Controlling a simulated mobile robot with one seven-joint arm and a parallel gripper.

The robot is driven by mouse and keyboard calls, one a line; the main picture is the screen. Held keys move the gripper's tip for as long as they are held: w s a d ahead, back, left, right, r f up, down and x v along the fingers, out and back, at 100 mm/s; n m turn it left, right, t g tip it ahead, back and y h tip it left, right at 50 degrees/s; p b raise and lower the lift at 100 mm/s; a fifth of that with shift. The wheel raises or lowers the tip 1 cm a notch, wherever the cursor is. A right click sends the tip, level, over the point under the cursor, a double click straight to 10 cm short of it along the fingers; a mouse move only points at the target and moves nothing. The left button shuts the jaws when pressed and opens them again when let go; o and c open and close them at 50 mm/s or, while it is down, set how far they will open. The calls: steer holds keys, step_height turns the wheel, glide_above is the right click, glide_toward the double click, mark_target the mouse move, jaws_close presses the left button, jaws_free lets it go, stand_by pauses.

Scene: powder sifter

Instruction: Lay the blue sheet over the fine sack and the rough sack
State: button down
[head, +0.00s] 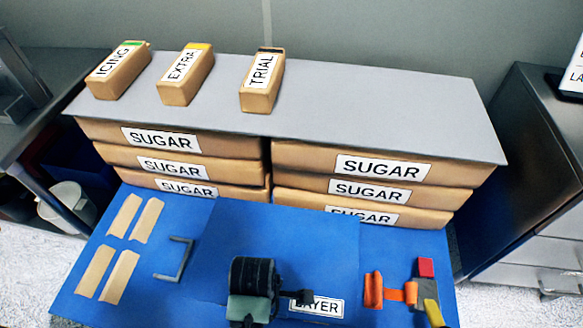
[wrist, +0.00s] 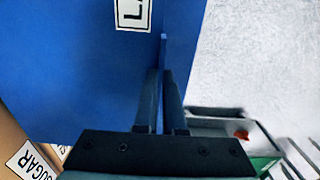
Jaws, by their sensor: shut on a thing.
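The blue sheet (head: 310,235) is a flat panel in front of the sack stacks, above the blue base. It carries a white label (head: 328,308) partly hidden by my gripper. In the wrist view the sheet (wrist: 60,70) fills the left side, with an upright blue fin (wrist: 163,52) at its edge. My gripper (head: 308,298) is shut on that fin; its fingers (wrist: 163,85) also show in the wrist view. Two stacks of brown sacks, left (head: 195,147) and right (head: 385,172), all read SUGAR. I cannot tell which are the fine and rough sacks.
A grey sheet (head: 380,110) covers both stacks and bears three small packs: ICING (head: 118,72), EXTRA (head: 186,78), TRIAL (head: 262,85). Brown strips (head: 125,215), a grey handle (head: 180,258) and an orange tool (head: 390,292) lie on the blue base (head: 75,290). Dark cabinets stand either side.

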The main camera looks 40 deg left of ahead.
step_height(320, 180, down, 10)
steer(key=b, duration=0.3)
steer(key=shift+r, duration=0.15)
steer(key=shift+f, duration=0.65)
steer(key=c, duration=1)
jaws_free()
